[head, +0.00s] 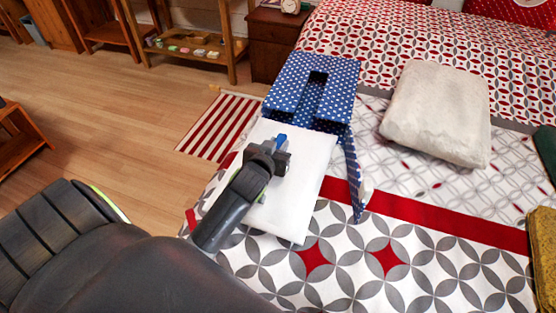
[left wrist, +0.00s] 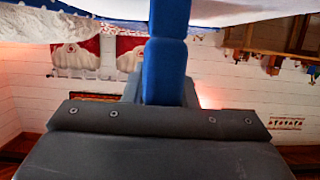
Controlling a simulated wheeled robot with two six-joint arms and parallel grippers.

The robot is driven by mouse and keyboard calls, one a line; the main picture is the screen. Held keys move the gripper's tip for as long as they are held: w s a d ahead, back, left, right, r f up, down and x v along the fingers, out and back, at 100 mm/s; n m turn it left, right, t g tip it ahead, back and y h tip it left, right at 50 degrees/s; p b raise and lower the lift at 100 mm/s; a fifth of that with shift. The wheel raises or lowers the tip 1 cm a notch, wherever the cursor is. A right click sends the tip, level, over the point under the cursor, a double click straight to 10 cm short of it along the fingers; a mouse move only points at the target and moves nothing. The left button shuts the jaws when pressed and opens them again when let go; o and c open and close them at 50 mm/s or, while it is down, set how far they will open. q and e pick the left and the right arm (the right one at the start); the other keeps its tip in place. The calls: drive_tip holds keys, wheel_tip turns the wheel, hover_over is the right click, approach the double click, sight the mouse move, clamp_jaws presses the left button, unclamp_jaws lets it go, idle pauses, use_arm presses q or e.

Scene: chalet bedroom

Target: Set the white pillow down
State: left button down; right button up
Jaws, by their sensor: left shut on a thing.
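A flat, smooth white pillow (head: 313,153) is at the near left side of the bed. My left gripper (head: 280,146) is over it, with a blue finger showing, and is shut on it. In the left wrist view the white pillow (left wrist: 240,12) fills the top edge, with the blue finger (left wrist: 168,60) against it. The arm hides part of the pillow. I cannot tell whether its underside touches the bed. My right gripper is in neither view.
A blue star-dotted fabric item (head: 300,85) with a hanging strap lies just beyond the pillow. A cream, textured cushion (head: 437,112) lies to the right. A mustard item (head: 543,250) is at the right edge. The patterned bedspread (head: 400,275) is clear at the front.

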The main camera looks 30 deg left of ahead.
use_arm(q)
wheel_tip(320, 180, down, 3)
drive_tip(key=shift+f+b, duration=0.2)
drive_tip(key=shift+b, duration=0.1)
drive_tip(key=shift+w+f, duration=0.1)
drive_tip(key=shift+f, duration=0.35)
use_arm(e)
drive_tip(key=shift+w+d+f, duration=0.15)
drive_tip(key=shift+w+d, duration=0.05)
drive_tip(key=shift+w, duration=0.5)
use_arm(q)
drive_tip(key=c, duration=1.2)
unclamp_jaws()
drive_tip(key=shift+o, duration=0.2)
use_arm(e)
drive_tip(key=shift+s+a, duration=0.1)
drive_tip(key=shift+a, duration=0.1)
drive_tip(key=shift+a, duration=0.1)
use_arm(q)
drive_tip(key=v, duration=1.2)
drive_tip(key=shift+d+p, duration=0.1)
drive_tip(key=shift+p, duration=0.25)
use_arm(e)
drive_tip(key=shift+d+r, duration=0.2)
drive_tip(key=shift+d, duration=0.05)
